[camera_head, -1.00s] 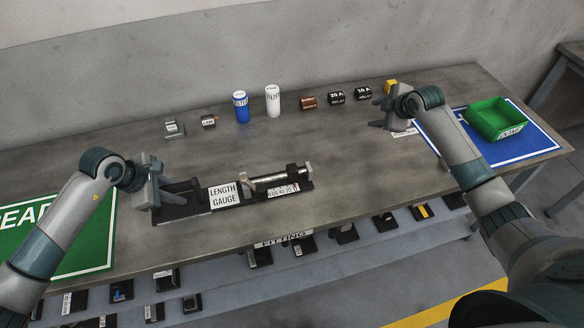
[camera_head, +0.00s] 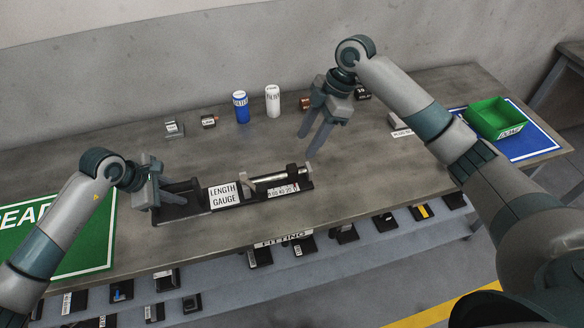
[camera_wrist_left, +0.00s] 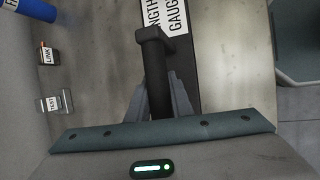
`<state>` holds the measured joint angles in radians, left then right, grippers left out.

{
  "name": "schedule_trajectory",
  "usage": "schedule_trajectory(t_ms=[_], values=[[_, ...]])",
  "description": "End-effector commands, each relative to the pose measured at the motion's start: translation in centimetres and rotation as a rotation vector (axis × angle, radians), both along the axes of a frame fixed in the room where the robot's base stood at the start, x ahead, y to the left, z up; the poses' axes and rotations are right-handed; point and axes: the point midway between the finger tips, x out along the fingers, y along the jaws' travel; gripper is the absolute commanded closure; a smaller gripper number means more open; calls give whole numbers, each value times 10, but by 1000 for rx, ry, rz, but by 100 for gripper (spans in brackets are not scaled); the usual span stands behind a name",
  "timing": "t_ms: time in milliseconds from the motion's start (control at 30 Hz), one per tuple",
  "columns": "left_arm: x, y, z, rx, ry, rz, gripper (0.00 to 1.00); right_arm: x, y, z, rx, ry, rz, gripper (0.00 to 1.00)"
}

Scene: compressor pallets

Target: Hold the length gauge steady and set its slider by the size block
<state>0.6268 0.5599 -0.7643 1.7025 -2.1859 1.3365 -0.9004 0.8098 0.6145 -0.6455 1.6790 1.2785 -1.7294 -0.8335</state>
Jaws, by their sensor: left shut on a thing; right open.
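The length gauge (camera_head: 224,196) lies on the bench as a long black bar with a white label, a bright rod and a scale strip. My left gripper (camera_head: 178,195) is shut on the gauge's black handle; the left wrist view shows the handle (camera_wrist_left: 154,75) between the fingers. My right gripper (camera_head: 308,144) is open and empty, pointing down above the bench behind the gauge's right end. I cannot tell which piece is the size block; a grey labelled block (camera_head: 173,128) stands at the back left.
A blue can (camera_head: 240,107), a white can (camera_head: 273,101) and a copper piece (camera_head: 208,121) stand along the back. A grey piece (camera_head: 400,125) lies right, near a green bin (camera_head: 496,118) on a blue mat (camera_head: 541,146). A lower shelf holds several dark parts.

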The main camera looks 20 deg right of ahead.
Motion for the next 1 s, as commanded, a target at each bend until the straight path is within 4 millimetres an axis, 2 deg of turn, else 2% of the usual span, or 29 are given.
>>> schedule_trajectory(t_ms=[33, 367, 1000], values=[[-5, 0, -8, 5, 15, -4, 100, 0, 0, -1, 0, 0, 0, 55], [-6, 0, -8, 6, 15, -4, 100, 1, 5, -14, 1, 0, -2, 55], [-5, 0, -8, 6, 15, -4, 100, 1, 41, -100, 1, -1, -4, 55]])
